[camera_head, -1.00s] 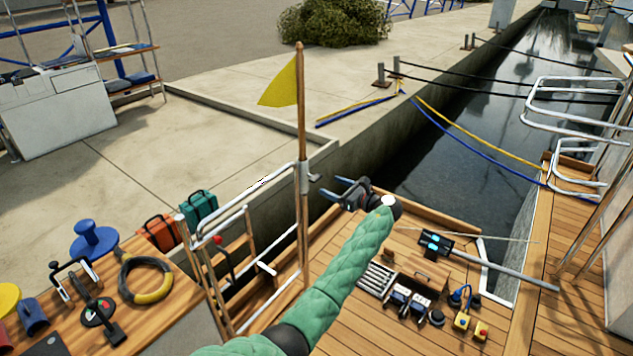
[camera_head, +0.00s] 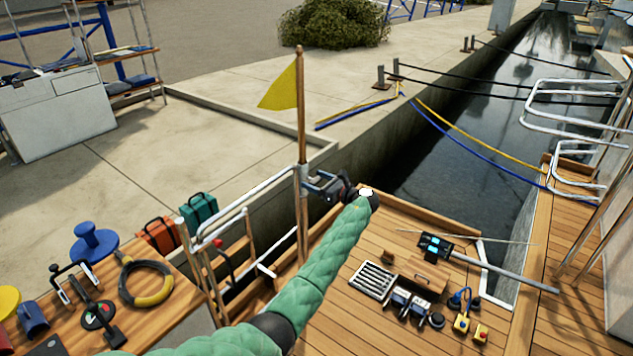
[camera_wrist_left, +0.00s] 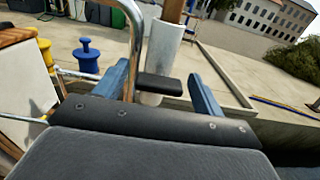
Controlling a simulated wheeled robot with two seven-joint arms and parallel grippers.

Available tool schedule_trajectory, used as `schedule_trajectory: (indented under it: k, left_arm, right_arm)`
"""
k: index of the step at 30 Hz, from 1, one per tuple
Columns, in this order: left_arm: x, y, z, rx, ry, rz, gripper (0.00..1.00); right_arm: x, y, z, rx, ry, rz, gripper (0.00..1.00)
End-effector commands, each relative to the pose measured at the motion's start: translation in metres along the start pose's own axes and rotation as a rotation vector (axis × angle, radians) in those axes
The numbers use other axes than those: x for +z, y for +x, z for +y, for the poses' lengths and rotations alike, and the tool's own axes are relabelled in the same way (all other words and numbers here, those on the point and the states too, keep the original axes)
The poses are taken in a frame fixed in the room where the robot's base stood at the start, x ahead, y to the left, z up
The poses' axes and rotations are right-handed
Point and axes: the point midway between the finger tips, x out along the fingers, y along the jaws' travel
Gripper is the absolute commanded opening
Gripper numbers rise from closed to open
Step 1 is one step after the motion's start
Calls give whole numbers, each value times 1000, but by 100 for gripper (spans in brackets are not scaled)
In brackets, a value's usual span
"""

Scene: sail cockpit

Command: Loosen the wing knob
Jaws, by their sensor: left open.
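The wing knob (camera_wrist_left: 160,84) shows in the left wrist view as a dark, flat bar at the front of a silver sleeve (camera_wrist_left: 161,48). The sleeve holds the wooden flagstaff (camera_head: 301,110) with its yellow flag (camera_head: 279,86) upright at the rail. My left gripper (camera_head: 314,183) is open, with its blue-grey fingers on either side of the knob. In the wrist view there are gaps between the fingers and the knob, so no contact shows. In the head view the gripper hides the knob. My right gripper is not in view.
The metal rail (camera_head: 245,205) runs beside the staff, close to my gripper. A wooden bench (camera_head: 165,317) with a rope coil and tools is at lower left. Several tools and a grey pole (camera_head: 505,274) lie on the deck at right. Dark water lies beyond.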

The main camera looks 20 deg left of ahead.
Motion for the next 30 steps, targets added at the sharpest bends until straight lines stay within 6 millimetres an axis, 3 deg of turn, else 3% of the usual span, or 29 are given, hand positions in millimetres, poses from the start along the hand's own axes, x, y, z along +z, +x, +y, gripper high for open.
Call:
schedule_trajectory:
  k: [2, 6, 9, 21, 30]
  left_arm:
    - [0, 0, 0, 0, 0, 0, 67]
    - [0, 0, 0, 0, 0, 0, 40]
    - [0, 0, 0, 0, 0, 0, 24]
    - [-1, 0, 0, 0, -78, 0, 24]
    - [-2, 0, 1, 0, -309, 0, 24]
  right_arm:
    - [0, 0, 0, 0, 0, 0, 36]
    - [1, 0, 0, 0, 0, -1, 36]
    - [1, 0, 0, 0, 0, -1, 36]
    - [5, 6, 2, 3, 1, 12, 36]
    - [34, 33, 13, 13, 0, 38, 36]
